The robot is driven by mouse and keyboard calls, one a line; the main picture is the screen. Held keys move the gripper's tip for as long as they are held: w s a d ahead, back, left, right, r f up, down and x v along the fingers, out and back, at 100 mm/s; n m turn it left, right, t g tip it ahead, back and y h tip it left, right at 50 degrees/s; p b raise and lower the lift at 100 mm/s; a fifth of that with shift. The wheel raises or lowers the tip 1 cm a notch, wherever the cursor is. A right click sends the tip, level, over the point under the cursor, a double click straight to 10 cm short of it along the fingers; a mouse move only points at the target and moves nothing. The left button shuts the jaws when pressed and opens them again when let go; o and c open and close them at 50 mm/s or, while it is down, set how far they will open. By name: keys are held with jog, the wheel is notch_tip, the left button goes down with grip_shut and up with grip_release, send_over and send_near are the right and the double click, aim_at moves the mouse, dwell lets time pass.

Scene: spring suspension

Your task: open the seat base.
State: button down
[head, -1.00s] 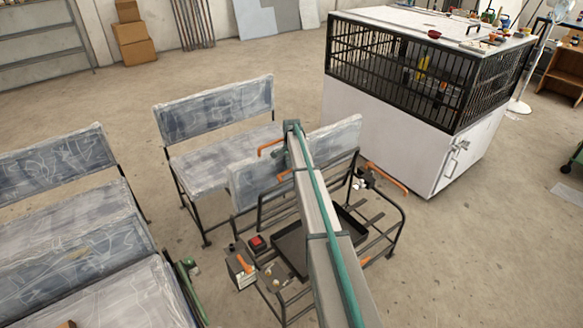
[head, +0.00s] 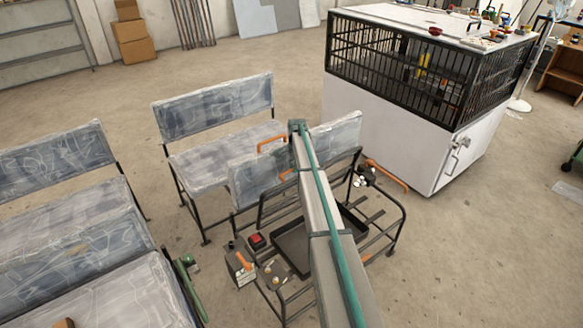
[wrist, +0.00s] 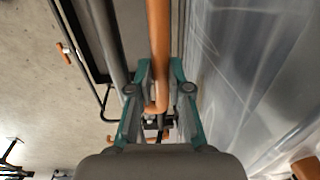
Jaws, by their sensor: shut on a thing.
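In the wrist view, my gripper (wrist: 160,88) has its teal fingers closed around an orange bar (wrist: 158,35). A plastic-wrapped seat panel (wrist: 240,60) runs along the right of the bar, and dark frame tubes lie to its left. In the head view, the wrapped panel (head: 256,183) of the nearest seat unit stands steeply tilted over a black tube frame (head: 397,222). Orange bars show left (head: 271,140) and right (head: 387,176) of my arm. My arm crosses in front of the panel's middle and hides the grip there.
A black tray (head: 292,248) and a box with a red button (head: 257,241) sit low in the frame. Wrapped benches (head: 215,108) stand behind and at left. A white cabinet with a barred top (head: 385,130) stands at the back right.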

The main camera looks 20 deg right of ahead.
jog(key=s, duration=0.1)
jog(key=s+b, duration=0.1)
jog(key=s+t, duration=0.1)
jog(key=shift+s+d+f, duration=0.2)
jog(key=shift+d+f, duration=0.1)
jog(key=shift+w, duration=0.1)
jog(key=c, duration=1.1)
grip_release()
jog(key=shift+r, duration=0.2)
notch_tip(320, 180, up, 12)
jog(key=s, duration=0.1)
jog(key=shift+s+d+f, duration=0.2)
jog(key=shift+s, duration=0.2)
